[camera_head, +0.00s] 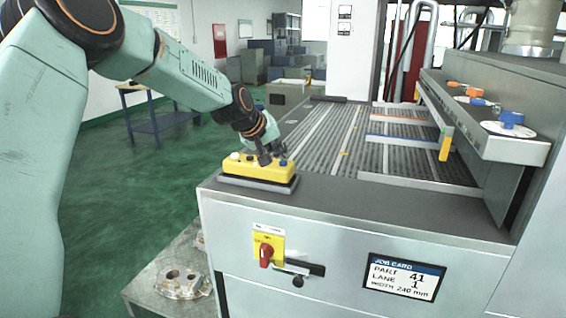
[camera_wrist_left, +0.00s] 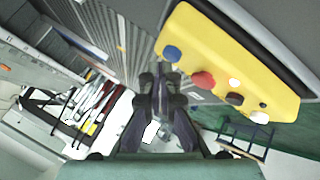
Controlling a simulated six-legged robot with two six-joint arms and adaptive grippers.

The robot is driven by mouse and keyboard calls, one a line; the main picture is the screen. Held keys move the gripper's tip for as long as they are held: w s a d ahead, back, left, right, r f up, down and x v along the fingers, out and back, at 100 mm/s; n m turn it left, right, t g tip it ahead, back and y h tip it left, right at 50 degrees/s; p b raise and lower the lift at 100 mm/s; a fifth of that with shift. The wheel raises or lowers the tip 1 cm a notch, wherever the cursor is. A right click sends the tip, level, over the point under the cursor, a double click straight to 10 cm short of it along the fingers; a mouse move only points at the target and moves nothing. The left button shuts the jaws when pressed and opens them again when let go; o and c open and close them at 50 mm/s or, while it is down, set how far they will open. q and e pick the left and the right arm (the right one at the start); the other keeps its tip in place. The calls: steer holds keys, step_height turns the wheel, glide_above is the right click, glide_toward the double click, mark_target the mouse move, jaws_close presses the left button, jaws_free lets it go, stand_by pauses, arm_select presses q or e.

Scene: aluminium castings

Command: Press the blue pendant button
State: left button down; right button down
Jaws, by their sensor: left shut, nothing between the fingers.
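The yellow pendant (camera_head: 254,172) lies on the near left corner of the machine's grey top, on a dark base. Its blue button (camera_head: 283,163) is at the right end in the head view. My left gripper (camera_head: 264,160) is shut and empty, pointing down over the pendant and left of the blue button. In the wrist view the blue button (camera_wrist_left: 172,53) is just beyond the closed fingertips (camera_wrist_left: 160,72), with a red button (camera_wrist_left: 203,79) to its right. I cannot tell whether the fingertips touch the pendant. My right gripper is not in view.
Behind the pendant is a slatted conveyor bed (camera_head: 345,135) with coloured strips. A ledge with coloured knobs (camera_head: 490,130) stands at the right. The front panel holds a red switch (camera_head: 265,254) and a job card (camera_head: 403,278). The grey top right of the pendant is clear.

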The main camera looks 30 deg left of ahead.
arm_select(q)
steer(key=shift+w, duration=0.1)
steer(key=shift+s, duration=0.2)
steer(key=shift+w+f, duration=0.15)
steer(key=shift+f, duration=0.15)
stand_by(0.5)
steer(key=shift+f+b, duration=0.25)
steer(key=shift+b, duration=0.1)
steer(key=shift+r, duration=0.1)
steer(key=shift+r+p, duration=0.85)
